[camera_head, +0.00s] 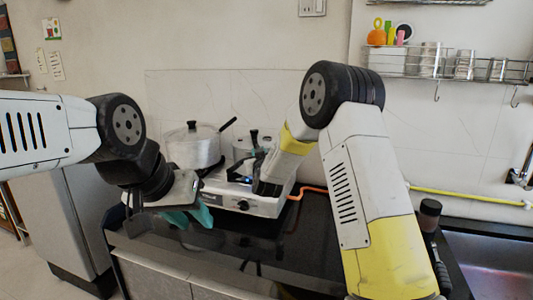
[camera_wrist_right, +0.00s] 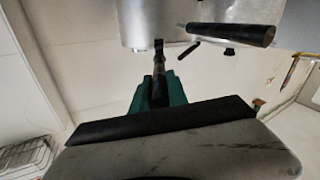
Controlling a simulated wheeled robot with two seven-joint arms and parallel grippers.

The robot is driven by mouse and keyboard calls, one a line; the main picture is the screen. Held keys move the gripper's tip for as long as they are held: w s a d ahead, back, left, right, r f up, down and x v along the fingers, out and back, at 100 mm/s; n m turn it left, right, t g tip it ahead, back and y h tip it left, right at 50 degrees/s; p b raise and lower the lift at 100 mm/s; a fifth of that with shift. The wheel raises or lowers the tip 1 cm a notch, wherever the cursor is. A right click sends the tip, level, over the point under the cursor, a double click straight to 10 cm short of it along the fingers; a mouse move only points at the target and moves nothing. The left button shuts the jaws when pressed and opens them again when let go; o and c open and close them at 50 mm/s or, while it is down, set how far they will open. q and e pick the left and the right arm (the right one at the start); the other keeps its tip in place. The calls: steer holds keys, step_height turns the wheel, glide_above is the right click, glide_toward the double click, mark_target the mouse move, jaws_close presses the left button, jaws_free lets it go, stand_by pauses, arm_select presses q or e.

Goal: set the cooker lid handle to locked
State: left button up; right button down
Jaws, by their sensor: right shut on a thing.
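A metal pot with a domed lid and dark knob (camera_head: 194,142) stands on the left of the white stove. A smaller metal cooker (camera_head: 242,146) stands to its right, partly hidden by my right arm. In the right wrist view a metal pot wall (camera_wrist_right: 150,22) shows at the top. My right gripper (camera_wrist_right: 158,72) has its teal fingers shut on a narrow dark handle piece (camera_wrist_right: 158,48) in front of that wall. In the head view its fingers are mostly hidden. My left gripper (camera_head: 190,216) hangs empty before the stove's front left, its teal fingers apart.
The white stove (camera_head: 232,203) sits on a dark counter (camera_head: 290,250). A long black handle (camera_head: 228,124) rises beside the larger pot. An orange hose (camera_head: 308,189) runs from the stove. A wire shelf (camera_head: 460,78) hangs at upper right; a dark-capped bottle (camera_head: 430,212) stands near the sink (camera_head: 490,255).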

steer(key=shift+w+a+m+g+h, duration=0.15)
steer(key=shift+a+m+h, duration=0.7)
steer(key=shift+a+h, duration=0.65)
steer(key=shift+w+a+m+g+h, duration=0.1)
steer(key=shift+w+a+m+h, duration=0.1)
steer(key=shift+a+m+h, duration=1.25)
steer(key=shift+w+a+m+g+h, duration=0.15)
steer(key=shift+a+m+h, duration=0.15)
steer(key=shift+a+h, duration=1.25)
steer(key=shift+a+y, duration=0.3)
steer(key=shift+a, duration=0.1)
steer(key=c, duration=1.3)
jaws_free()
steer(key=v, duration=0.8)
